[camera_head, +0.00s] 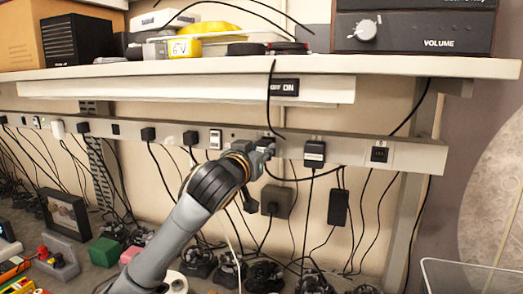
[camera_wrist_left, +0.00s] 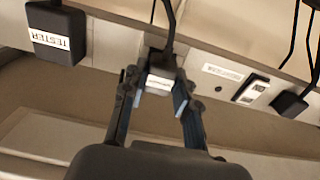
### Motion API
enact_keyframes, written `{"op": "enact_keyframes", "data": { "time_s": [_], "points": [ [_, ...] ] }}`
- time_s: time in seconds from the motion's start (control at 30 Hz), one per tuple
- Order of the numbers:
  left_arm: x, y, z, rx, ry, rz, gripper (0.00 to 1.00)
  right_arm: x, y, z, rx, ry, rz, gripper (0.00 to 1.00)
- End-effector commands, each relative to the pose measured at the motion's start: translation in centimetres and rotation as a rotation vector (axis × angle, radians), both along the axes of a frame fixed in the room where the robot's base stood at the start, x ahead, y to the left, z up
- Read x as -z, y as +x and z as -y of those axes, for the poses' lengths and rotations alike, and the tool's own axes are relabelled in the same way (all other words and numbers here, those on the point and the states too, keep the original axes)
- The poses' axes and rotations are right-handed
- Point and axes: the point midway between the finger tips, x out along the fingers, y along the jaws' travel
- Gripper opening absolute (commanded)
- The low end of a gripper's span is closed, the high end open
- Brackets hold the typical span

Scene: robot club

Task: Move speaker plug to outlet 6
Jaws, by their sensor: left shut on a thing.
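My left gripper (camera_head: 264,146) is at the front of the long grey power strip (camera_head: 355,152). In the left wrist view the gripper (camera_wrist_left: 160,88) is shut on a small black plug (camera_wrist_left: 163,73) with a white label, too small to read; a black cord runs from it. The plug is at the strip, but I cannot tell whether it is seated. An empty-looking dark socket, outlet 6 (camera_head: 379,154), is near the strip's right end, with a small mark above it. My right gripper is not in view.
A black plug labelled TESTER (camera_wrist_left: 58,35) sits between my gripper and that socket; it also shows in the head view (camera_head: 314,154). Cords hang below the strip. A shelf (camera_head: 420,67) above carries an amplifier (camera_head: 415,28) marked VOLUME. Black adapters (camera_head: 338,207) hang below.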

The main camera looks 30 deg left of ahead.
Motion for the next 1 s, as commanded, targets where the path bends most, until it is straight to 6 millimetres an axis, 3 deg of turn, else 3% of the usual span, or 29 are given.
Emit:
{"op": "enact_keyframes", "data": {
  "time_s": [1.0],
  "points": [
    [-0.09,0.84,-0.18,0.001,-0.001,0.000,0.01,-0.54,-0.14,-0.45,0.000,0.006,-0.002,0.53]
  ]
}}
